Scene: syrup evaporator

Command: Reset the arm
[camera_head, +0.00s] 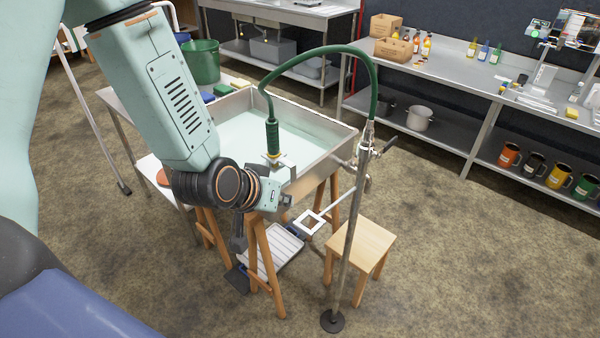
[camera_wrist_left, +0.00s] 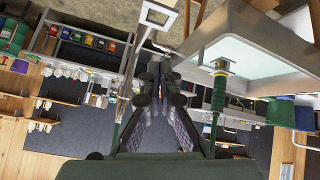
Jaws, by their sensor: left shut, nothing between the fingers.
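My left arm comes in from the upper left in the head view. Its gripper (camera_head: 284,201) is in front of the near side of the steel evaporator pan (camera_head: 325,165). In the left wrist view the two dark fingers of the gripper (camera_wrist_left: 160,78) are together, with nothing between them. Whether it touches the pan cannot be told. My right gripper is in neither view.
A green hose (camera_head: 330,50) arches from a metal stand (camera_head: 350,220) over the pan. A wooden stool (camera_head: 360,246) stands right of the pan. A steel bench (camera_head: 450,75) with bottles and a shelf of mugs is behind. Floor at the front right is clear.

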